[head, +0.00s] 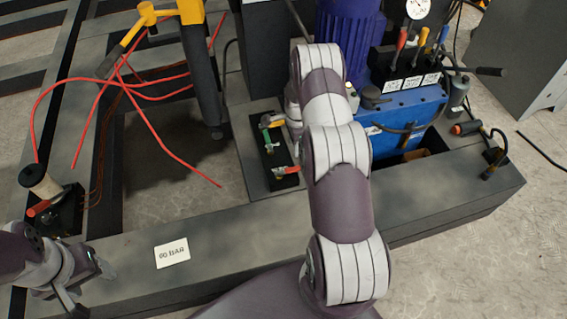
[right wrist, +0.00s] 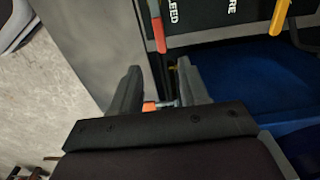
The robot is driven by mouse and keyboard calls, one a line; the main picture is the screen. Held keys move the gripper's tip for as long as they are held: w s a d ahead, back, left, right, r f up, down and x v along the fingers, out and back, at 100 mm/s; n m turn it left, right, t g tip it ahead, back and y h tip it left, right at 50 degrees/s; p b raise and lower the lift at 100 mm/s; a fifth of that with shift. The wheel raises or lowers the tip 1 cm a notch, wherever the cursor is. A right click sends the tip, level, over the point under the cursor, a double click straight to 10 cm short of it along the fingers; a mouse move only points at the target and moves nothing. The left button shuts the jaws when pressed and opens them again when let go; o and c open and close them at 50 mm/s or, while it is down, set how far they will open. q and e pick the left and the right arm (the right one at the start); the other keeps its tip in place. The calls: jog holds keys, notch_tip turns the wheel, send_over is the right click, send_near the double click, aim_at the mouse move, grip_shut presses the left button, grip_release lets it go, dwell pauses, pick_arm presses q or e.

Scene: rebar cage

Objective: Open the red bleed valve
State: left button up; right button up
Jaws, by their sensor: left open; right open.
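In the right wrist view a red-tipped lever (right wrist: 158,33) lies beside white lettering that seems to read "BLEED" on a black panel (right wrist: 210,20). My right gripper (right wrist: 160,70) is open, with its fingertips just short of this lever and nothing gripped. In the head view my own right arm hides this gripper. There a small red handle (head: 285,170) sits on a dark valve plate, and a red-knobbed lever (head: 401,40) stands on a black block; I cannot tell which matches the wrist view. My left gripper (head: 90,288) is open and empty at the lower left.
A yellow-orange lever (right wrist: 280,15) is close to the red one. A blue tank (head: 400,125) and a blue motor (head: 348,35) stand at the back. The front beam with a "60 BAR" card (head: 172,252) is mostly clear.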

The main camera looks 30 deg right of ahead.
aim_at(294, 169)
notch_tip(294, 169, down, 12)
jog(key=b, duration=0.3)
jog(key=shift+a, duration=0.15)
grip_shut()
